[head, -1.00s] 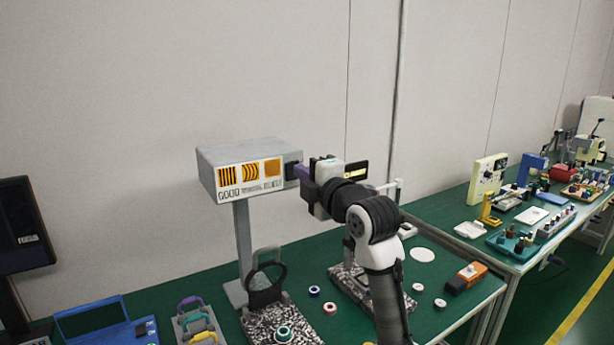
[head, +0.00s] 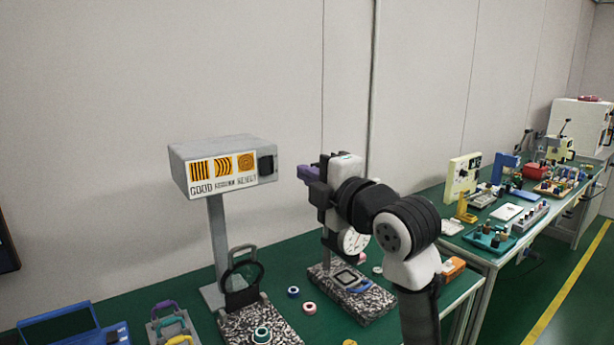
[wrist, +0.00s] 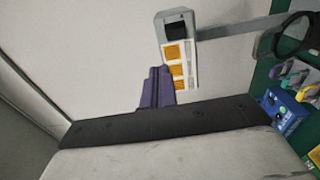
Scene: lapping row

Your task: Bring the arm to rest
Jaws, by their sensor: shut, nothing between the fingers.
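My gripper (head: 305,173) is up in the air above the green bench, in front of the grey wall. Its purple fingers point left toward the grey sign box (head: 222,163), with a gap between them and the box. The purple fingers also show in the wrist view (wrist: 156,88), closed together with nothing held. My black and white arm rises from the lower right of the head view and hides part of the bench behind it.
The grey box, with orange pattern panels, stands on a post. Below are a speckled block (head: 258,325), a second speckled block (head: 365,303) with a dial gauge (head: 354,242), small rings (head: 293,292) and a blue case (head: 75,328). Another bench (head: 478,238) with several tools stands right.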

